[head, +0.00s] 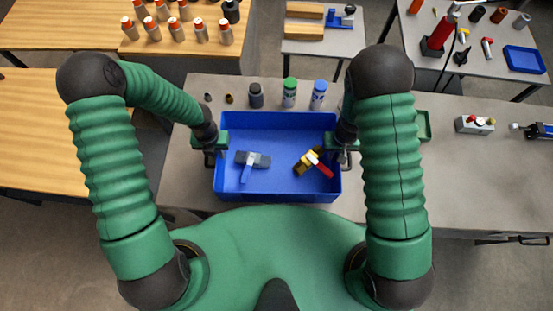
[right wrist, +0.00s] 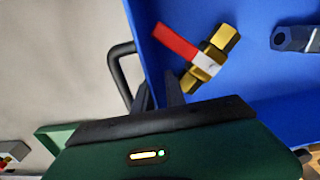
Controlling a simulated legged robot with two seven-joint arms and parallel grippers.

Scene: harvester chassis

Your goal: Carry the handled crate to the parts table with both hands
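The blue handled crate (head: 275,122) stands on the grey bench in front of my body. It holds a grey-and-blue tool (head: 250,162) and a brass fitting with a red lever (head: 314,162), which also shows in the right wrist view (right wrist: 207,62). My left gripper (head: 212,152) is at the crate's left side; its fingers are too small to read. My right gripper (head: 345,152) is at the right side. In the right wrist view its two fingers (right wrist: 158,94) stand apart by the crate wall, beside the dark handle (right wrist: 118,75). The handle's bar is not visibly between them.
Several bottles, including a green one (head: 289,93) and a blue one (head: 318,94), stand just behind the crate. A green tray (head: 424,126) and a button box (head: 474,124) are to the right. Other tables stand behind and left, with floor between.

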